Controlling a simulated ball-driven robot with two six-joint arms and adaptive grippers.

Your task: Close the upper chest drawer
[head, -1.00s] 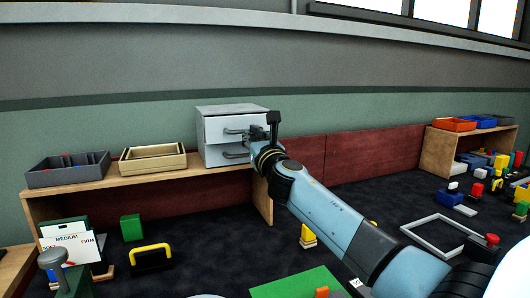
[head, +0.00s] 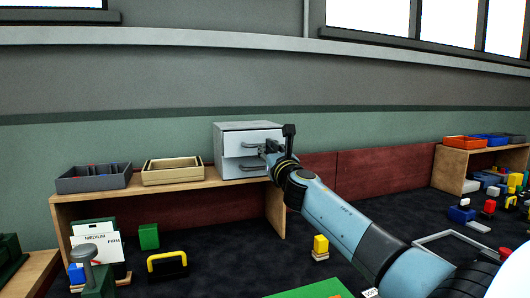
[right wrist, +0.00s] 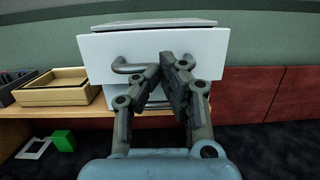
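The light grey chest (head: 252,127) stands on the wooden shelf at the wall. Its upper drawer (head: 232,143) has a dark bar handle and also shows in the right wrist view (right wrist: 98,55). There its front is wider than the chest top and stands out past the lower drawer front, so it looks partly open. My right gripper (right wrist: 174,60) is in front of the drawer's middle, its fingertips together and covering the handle's right part. Whether they touch the handle or front is unclear. In the head view this gripper (head: 270,147) is at the chest's right side. My left gripper is out of view.
A wooden tray (head: 172,178) and a grey divided bin (head: 92,187) stand left of the chest on the shelf (head: 160,187). Below are a green block (head: 148,237) and a yellow-handled item (head: 167,257). Dark red panels (head: 385,174) run along the wall to the right.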

